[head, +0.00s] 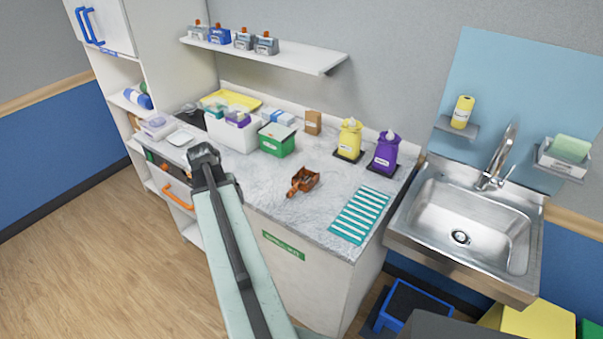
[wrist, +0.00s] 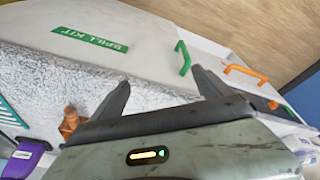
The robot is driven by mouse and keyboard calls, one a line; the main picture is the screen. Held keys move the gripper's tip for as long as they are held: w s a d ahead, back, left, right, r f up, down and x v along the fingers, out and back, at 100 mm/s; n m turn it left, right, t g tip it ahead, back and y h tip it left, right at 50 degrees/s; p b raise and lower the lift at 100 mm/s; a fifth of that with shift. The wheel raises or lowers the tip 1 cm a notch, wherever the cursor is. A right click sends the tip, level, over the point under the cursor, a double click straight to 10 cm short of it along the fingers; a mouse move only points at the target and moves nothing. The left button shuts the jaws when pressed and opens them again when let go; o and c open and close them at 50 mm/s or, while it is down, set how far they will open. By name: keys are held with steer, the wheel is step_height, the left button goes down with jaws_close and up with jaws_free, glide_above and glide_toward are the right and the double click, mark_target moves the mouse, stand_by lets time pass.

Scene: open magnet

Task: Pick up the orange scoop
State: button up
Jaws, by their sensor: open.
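The orange scoop (head: 303,181) lies on the marble counter (head: 325,204), near the middle, with its handle toward the front edge. Part of it shows in the wrist view (wrist: 70,122), left of my gripper, and the rest is hidden behind my gripper body. My gripper (head: 203,153) is at the end of my raised arm, left of the scoop in the head view. In the wrist view its two fingers (wrist: 162,88) are apart with nothing between them. It does not touch the scoop.
A green box (head: 277,141), a yellow bottle (head: 349,139) and a purple bottle (head: 385,152) stand behind the scoop. A teal striped mat (head: 359,215) lies to its right, before the sink (head: 470,220). A shelf (head: 265,52) hangs above. Marble around the scoop is clear.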

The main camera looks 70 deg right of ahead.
steer(key=s+d+r+m, duration=0.1)
steer(key=s+d, duration=0.3)
steer(key=s+d+r+m+p, duration=0.1)
steer(key=s+d+m, duration=0.1)
steer(key=s+d, duration=0.2)
steer(key=s+d+r+m+p, duration=0.1)
steer(key=s+d+r, duration=0.1)
steer(key=s+d, duration=0.2)
steer(key=shift+s+d+g+h, duration=0.15)
steer(key=shift+s+g+h, duration=0.2)
steer(key=shift+g+h, duration=0.05)
steer(key=r+m, duration=0.1)
steer(key=m, duration=0.1)
glide_above(298, 183)
steer(key=shift+a+g+p, duration=0.3)
steer(key=shift+a, duration=0.05)
steer(key=shift+b+x, duration=1.15)
steer(key=shift+x, duration=0.05)
steer(key=b+x, duration=0.5)
steer(key=shift+f, duration=0.45)
steer(key=shift+r, duration=0.2)
